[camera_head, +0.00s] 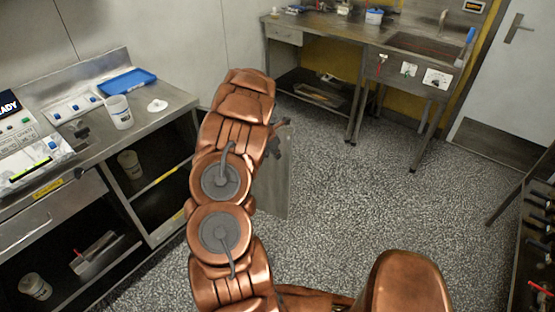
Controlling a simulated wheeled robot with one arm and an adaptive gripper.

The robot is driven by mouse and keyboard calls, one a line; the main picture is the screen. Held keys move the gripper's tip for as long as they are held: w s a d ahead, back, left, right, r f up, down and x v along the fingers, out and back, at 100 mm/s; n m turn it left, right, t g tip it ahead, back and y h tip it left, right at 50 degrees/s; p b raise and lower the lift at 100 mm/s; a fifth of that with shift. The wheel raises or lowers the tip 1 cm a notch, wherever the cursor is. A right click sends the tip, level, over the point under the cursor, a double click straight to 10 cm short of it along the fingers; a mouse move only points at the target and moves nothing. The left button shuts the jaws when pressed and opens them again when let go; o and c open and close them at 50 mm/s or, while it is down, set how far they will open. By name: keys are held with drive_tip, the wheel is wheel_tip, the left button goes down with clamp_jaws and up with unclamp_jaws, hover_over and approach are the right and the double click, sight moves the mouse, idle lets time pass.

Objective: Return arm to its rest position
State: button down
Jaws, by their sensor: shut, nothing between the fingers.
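My copper-coloured arm (222,205) rises from the bottom of the head view and bends away at its upper end. My gripper (274,143) is mostly hidden behind that upper end; only a small dark part of it shows at the arm's right side. It is shut and holds nothing. It appears in front of a grey upright panel (272,190), and I cannot tell the gap between them.
A steel counter (170,103) at left carries a white cup (118,111), a blue tray (127,82) and a machine with a display (10,103). A sink bench (340,33) stands at the back. A dark rack (535,235) is at right. Speckled floor (390,200) is clear between.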

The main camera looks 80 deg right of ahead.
drive_tip(key=shift+s+b+v, duration=0.15)
drive_tip(key=shift+b+v, duration=0.1)
drive_tip(key=shift+v, duration=0.75)
drive_tip(key=shift+s+b+v, duration=0.15)
drive_tip(key=shift+b+v, duration=0.1)
drive_tip(key=shift+v, duration=0.75)
drive_tip(key=shift+a, duration=0.15)
